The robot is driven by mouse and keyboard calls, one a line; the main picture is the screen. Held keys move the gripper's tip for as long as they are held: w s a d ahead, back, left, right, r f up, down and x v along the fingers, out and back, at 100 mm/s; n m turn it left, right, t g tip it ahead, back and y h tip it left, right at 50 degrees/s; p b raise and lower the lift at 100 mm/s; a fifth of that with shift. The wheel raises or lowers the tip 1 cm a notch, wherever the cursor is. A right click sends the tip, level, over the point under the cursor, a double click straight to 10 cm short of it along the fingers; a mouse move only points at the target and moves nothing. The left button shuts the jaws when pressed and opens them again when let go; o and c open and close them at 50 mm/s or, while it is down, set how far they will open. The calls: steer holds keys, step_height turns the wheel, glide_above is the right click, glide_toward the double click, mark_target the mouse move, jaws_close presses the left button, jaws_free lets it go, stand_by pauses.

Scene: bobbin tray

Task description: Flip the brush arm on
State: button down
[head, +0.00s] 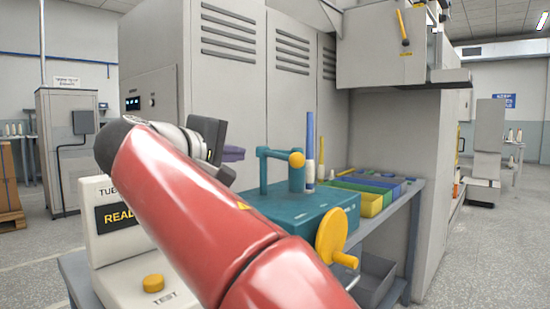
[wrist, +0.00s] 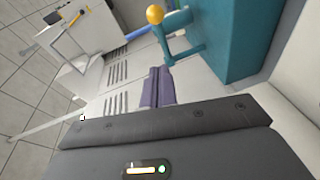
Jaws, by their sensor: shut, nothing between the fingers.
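The brush arm appears to be the teal arm with a yellow ball (head: 297,160) at its end. It stands up from the teal machine (head: 290,207) and bends over at the top. In the wrist view the yellow ball (wrist: 155,14) shows at the top, beside the teal housing (wrist: 228,40). My gripper (head: 234,153) has purple fingers, just left of the teal arm in the head view. In the wrist view my gripper (wrist: 158,86) is shut and empty, its fingers apart from the ball. My red arm hides part of the machine's left side.
A white tester (head: 110,235) with a lit READY display and yellow button (head: 153,283) stands at left. A yellow handwheel (head: 336,238) sits on the machine's front. Coloured bins (head: 372,202) and upright blue and yellow bobbins (head: 310,150) are behind. Grey cabinets (head: 225,80) close off the back.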

glide_toward(290, 158)
steer(key=w+a, duration=0.1)
steer(key=w, duration=0.5)
steer(key=shift+w+d+f, duration=0.1)
steer(key=shift+d+f, duration=0.15)
steer(key=shift+d, duration=0.5)
steer(key=shift+w+d+f, duration=0.1)
steer(key=shift+d+f, duration=0.1)
steer(key=shift+d, duration=0.55)
steer(key=shift+d, duration=0.15)
steer(key=shift+w+d+n+y, duration=0.15)
steer(key=shift+d+n+y, duration=0.25)
steer(key=shift+d+y, duration=0.15)
steer(key=w+d+n+t+y+p, duration=0.1)
steer(key=w+d+n+y+p, duration=0.1)
steer(key=w+d, duration=0.4)
steer(key=shift+d+n+t+y, duration=0.3)
steer(key=shift+d+n+y, duration=0.4)
steer(key=shift+d+y, duration=0.55)
